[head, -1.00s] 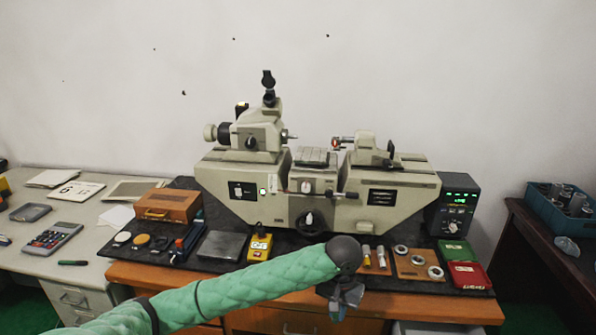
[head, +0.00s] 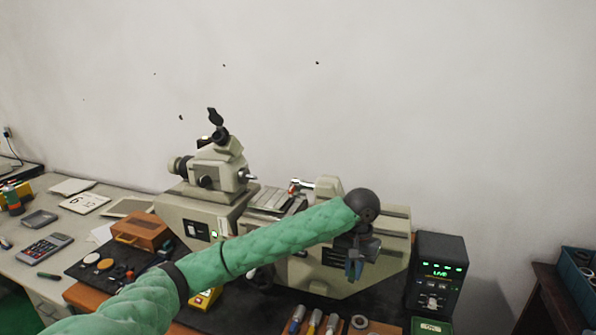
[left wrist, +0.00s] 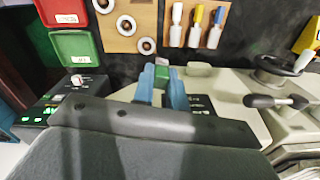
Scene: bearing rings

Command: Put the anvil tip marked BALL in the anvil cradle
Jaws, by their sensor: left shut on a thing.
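My left gripper (head: 354,268) is in front of the right half of the beige measuring machine (head: 385,255), fingers pointing down. In the left wrist view its blue fingers (left wrist: 161,82) are closed around a small green-grey piece (left wrist: 162,70), mostly hidden between them; I cannot read any mark on it. I cannot make out a BALL mark or tell the anvil cradle for certain. My right gripper is not in view.
A black readout box (head: 440,272) stands right of the machine. A red box (left wrist: 62,12) and a green box (left wrist: 75,46) lie beside a wooden board (left wrist: 125,28) with rings. A wooden case (head: 142,232) and a calculator (head: 47,248) are at left.

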